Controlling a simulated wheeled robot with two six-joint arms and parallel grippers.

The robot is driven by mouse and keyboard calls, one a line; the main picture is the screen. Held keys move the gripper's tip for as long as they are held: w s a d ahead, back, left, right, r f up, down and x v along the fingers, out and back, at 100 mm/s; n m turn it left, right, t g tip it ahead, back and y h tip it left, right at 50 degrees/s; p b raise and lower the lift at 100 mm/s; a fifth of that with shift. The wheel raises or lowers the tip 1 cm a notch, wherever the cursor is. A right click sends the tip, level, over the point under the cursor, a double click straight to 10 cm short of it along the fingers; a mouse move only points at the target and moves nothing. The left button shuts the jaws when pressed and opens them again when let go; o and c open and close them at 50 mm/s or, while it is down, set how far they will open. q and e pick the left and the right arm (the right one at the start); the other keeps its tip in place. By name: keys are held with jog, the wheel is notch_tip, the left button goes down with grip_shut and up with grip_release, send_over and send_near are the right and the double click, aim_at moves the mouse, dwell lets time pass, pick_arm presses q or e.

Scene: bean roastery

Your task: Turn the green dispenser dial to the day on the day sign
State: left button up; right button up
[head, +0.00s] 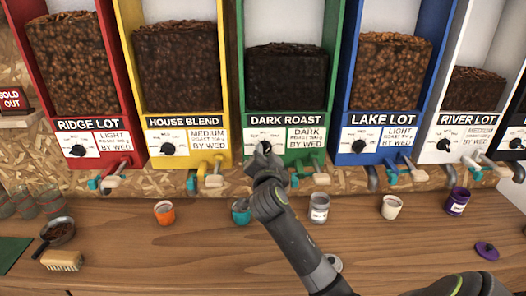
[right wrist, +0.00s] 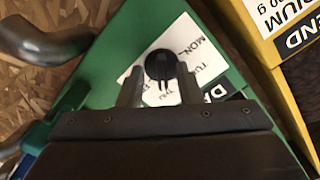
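The green dispenser (head: 238,60), labelled DARK ROAST, stands in the middle of the row. The card (head: 307,138) on its front reads BY WED. My right gripper (head: 264,150) is at the dispenser's dial plate and covers much of it in the head view. In the right wrist view the round black dial (right wrist: 160,65) shows at the far end of the two fingers of my right gripper (right wrist: 159,92). The fingers are apart, one to each side of the dial's lower part. My left gripper is out of view.
Red (head: 72,65), yellow (head: 180,60), blue (head: 388,70) and white dispensers with similar dials stand alongside. Several cups, including an orange cup (head: 164,212) and a grey one (head: 319,207), stand below on the wooden counter (head: 190,262). A brush (head: 62,260) lies front left.

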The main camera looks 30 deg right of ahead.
jog(key=shift+s+a+r, duration=0.25)
jog(key=shift+s, duration=0.1)
jog(key=shift+c, duration=3.1)
grip_shut()
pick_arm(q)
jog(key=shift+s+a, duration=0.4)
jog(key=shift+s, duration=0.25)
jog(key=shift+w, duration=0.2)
